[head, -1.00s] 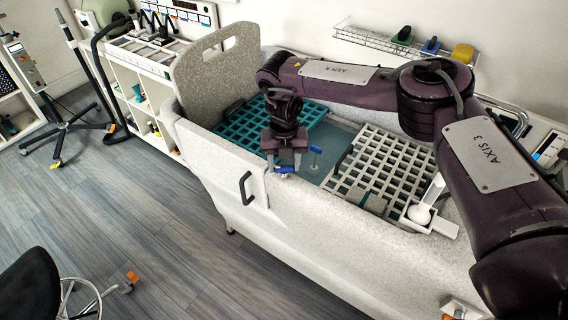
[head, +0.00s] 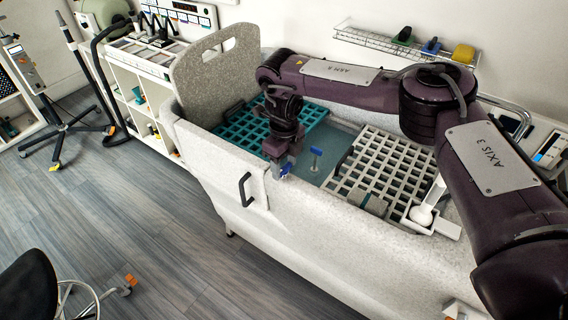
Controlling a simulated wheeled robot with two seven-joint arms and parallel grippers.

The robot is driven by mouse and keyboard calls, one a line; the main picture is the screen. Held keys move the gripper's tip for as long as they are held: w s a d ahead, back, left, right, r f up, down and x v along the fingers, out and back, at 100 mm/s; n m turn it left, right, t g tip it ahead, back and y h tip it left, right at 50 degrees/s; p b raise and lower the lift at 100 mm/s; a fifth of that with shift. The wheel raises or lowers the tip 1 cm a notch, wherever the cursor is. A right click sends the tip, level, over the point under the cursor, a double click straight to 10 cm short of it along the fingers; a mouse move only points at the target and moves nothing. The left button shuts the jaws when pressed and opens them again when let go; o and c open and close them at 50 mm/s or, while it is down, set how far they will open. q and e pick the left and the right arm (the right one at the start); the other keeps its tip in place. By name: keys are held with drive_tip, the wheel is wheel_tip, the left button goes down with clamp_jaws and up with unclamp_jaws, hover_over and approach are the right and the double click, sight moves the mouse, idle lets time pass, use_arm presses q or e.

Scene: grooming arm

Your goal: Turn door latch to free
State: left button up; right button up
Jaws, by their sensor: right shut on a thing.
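The door latch is a small blue lever (head: 286,171) on the top edge of the tub's front wall, by the door panel (head: 222,172) with its dark handle (head: 246,189). My right gripper (head: 280,166) points down over that edge and is shut on the blue latch, partly hiding it. The latch now looks tilted rather than lying along the edge. A second blue-topped lever (head: 316,151) stands inside the tub, just right of my gripper and apart from it. My left gripper is not in view.
Inside the tub lie a teal grid (head: 242,131) and a white grid (head: 385,168). A white holder (head: 424,217) sits on the front rim at the right. A wire shelf (head: 385,43) hangs on the wall. The floor (head: 150,240) before the tub is mostly clear.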

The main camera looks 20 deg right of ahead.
sight(284, 167)
drive_tip(key=shift+w+r+n, duration=0.1)
drive_tip(key=shift+r+n, duration=0.05)
drive_tip(key=shift+n, duration=0.35)
drive_tip(key=o, duration=1)
wheel_tip(284, 167, up, 8)
drive_tip(key=shift+f+b, duration=0.15)
drive_tip(key=shift+b, duration=0.4)
